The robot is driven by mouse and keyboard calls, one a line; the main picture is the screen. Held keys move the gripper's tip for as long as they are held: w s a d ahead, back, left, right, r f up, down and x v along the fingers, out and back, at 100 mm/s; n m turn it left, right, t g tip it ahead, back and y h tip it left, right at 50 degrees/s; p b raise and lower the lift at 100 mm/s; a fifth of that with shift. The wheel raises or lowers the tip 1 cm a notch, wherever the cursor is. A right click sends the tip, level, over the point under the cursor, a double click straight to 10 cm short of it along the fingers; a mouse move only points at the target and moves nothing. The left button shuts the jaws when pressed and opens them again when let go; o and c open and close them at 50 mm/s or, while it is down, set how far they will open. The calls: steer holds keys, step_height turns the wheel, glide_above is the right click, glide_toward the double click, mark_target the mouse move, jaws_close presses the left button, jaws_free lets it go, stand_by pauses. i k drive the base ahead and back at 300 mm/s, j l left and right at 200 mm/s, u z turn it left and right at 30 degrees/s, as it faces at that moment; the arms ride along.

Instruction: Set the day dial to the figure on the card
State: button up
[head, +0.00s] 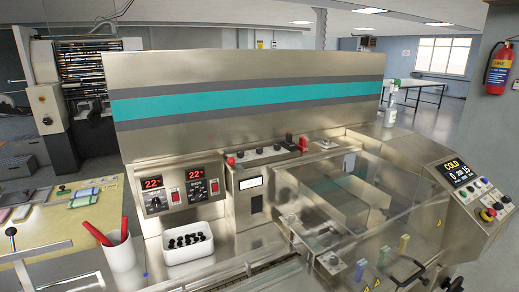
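My gripper is not in view. The wrapper's front has a dark control panel (179,189) with two red displays, both seeming to read 22, and small knobs and red switches. A round knob (155,202) sits below the left display. To the right, a small white plate or card (251,183) with dark marks is on the steel front, above a dark window (256,204). Its figure is too small to read. I cannot tell which part is the day dial, nor its setting.
A white bin (188,250) of black knob-like parts and a white cup (120,258) with red sticks stand in front of the panel. A clear guard (330,205) covers the middle. A slanted console (469,190) reading COLD is at right.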

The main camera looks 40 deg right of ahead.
mark_target(258, 150)
steer(key=j+z, duration=0.3)
steer(key=z, duration=0.15)
steer(key=j+z, duration=0.4)
steer(key=i+l, duration=0.05)
